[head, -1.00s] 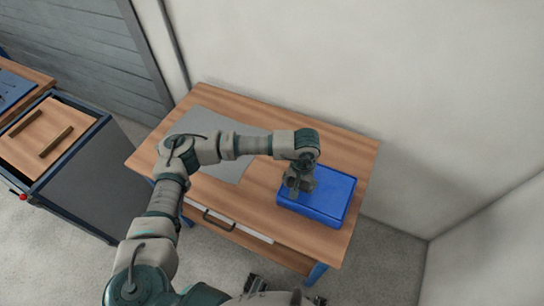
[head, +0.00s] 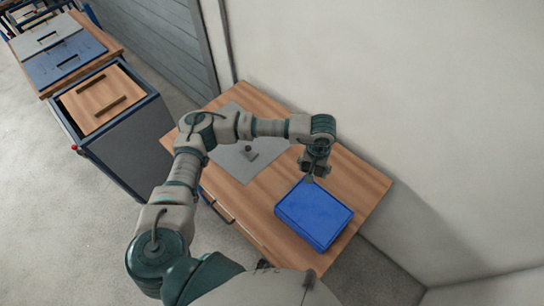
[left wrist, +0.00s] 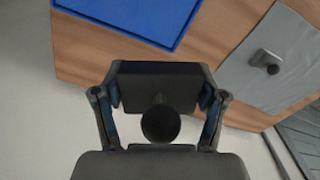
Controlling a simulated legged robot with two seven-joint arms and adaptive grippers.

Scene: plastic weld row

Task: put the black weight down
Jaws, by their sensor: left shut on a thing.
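My left gripper (left wrist: 160,92) is shut on the black weight (left wrist: 160,75), a dark block with a round knob, its fingers on the block's two sides. In the head view my left gripper (head: 314,172) is above the wooden table (head: 358,185), just behind the blue box (head: 315,212). The weight is hard to make out there. My right gripper is not in view.
A grey mat (head: 238,168) lies on the table's left part, with a small grey weight (head: 249,153) on it. A wall (head: 420,110) rises behind the table. A cart (head: 125,140) with a wooden top stands to the left.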

